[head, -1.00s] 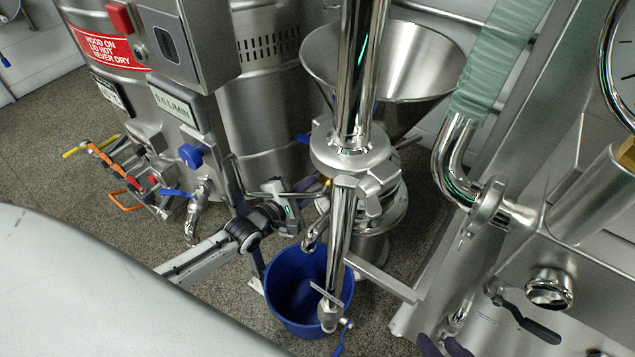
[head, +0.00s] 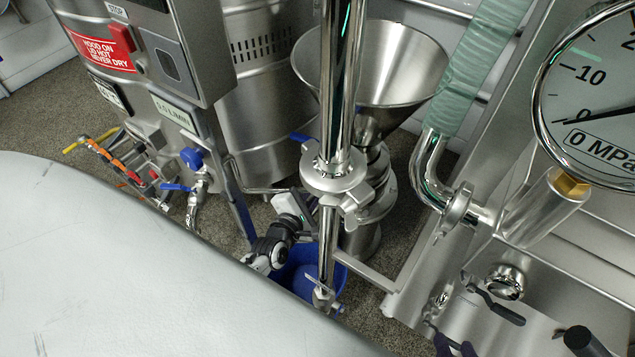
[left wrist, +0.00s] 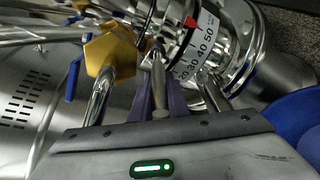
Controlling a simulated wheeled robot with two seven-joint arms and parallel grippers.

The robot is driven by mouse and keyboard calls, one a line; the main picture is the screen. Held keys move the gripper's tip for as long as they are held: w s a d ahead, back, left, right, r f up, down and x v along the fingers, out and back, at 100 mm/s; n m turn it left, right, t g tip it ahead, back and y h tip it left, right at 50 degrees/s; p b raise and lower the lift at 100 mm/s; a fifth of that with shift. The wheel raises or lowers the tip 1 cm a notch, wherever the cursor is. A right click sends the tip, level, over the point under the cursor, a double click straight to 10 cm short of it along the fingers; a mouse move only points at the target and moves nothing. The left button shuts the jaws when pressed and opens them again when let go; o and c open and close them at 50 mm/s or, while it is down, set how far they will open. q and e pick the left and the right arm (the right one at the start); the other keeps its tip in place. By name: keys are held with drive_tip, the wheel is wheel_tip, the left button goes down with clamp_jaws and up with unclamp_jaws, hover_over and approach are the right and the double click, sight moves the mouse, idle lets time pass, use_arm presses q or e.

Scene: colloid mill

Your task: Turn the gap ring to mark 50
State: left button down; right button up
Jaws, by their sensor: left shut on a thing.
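The gap ring (left wrist: 207,45) is a pale band on the mill, with marks 20 to 50 readable in the left wrist view. A red pointer (left wrist: 190,22) sits at the 40–50 end of these numbers; exact alignment is hard to tell. My left gripper (left wrist: 158,88) has its purple fingers shut on a metal handle rod (left wrist: 158,72) beside the ring. In the head view my left gripper (head: 308,222) is at the mill's left side, fingers mostly hidden. My right gripper (head: 455,347) is at the bottom edge, partly cut off, its purple fingertips apart.
The steel hopper (head: 399,60) stands over the mill. A blue bucket (head: 302,278) sits below it, partly behind my left arm. A yellow fitting (left wrist: 108,50) is close left of my left fingers. A pressure gauge (head: 595,100) and pipework (head: 437,180) stand at right.

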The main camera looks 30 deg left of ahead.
use_arm(q)
drive_tip(key=c, duration=1.7)
unclamp_jaws()
drive_tip(key=shift+d+r, duration=0.1)
drive_tip(key=shift+d, duration=0.15)
